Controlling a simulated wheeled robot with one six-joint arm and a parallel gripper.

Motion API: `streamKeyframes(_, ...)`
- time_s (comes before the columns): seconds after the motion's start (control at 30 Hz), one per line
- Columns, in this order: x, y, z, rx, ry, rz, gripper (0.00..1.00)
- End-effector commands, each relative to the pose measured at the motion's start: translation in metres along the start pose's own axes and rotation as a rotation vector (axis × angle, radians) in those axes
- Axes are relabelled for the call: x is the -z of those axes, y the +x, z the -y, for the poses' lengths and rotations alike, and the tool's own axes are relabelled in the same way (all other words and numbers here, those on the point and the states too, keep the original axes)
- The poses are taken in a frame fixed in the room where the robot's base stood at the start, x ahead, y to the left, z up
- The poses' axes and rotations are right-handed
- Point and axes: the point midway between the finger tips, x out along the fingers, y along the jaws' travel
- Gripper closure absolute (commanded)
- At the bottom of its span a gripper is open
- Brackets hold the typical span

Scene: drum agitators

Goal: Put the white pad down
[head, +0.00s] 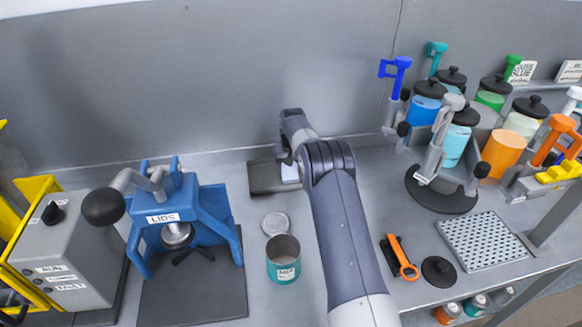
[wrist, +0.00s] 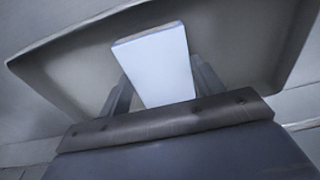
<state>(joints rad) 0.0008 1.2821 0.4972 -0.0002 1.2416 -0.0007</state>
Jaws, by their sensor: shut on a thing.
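The white pad (wrist: 155,65) is a pale block held between the two fingers of my gripper (wrist: 160,85) in the wrist view. My gripper is shut on it. Beyond the pad is a shallow grey tray (wrist: 65,75) with a raised rim. In the head view, a small part of the white pad (head: 290,173) shows beside my arm, at the right part of the grey tray (head: 264,178) by the back wall. My arm hides most of my gripper there. I cannot tell whether the pad touches the tray.
An open tin (head: 283,262) and a round metal lid (head: 275,223) stand in front of the tray. A blue lid press (head: 190,205) is at left. Stirring stands with coloured jars (head: 455,145), an orange-handled tool (head: 402,262) and a perforated plate (head: 484,240) are at right.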

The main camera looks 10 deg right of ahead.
Motion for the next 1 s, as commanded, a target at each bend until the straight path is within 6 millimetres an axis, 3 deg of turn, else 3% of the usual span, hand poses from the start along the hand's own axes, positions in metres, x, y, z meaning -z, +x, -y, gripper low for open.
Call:
streamKeyframes(0.23,0.000,0.004,0.000,0.000,0.000,0.000,0.64)
streamKeyframes(0.27,0.000,0.003,0.000,0.000,0.000,0.000,0.36)
streamKeyframes(0.5,0.000,0.003,0.000,0.000,0.000,0.000,0.16)
streamKeyframes(0.87,0.001,-0.004,0.000,0.000,0.000,-0.003,0.16)
streamKeyframes(1.0,0.001,-0.027,0.000,0.000,0.000,-0.006,0.16)
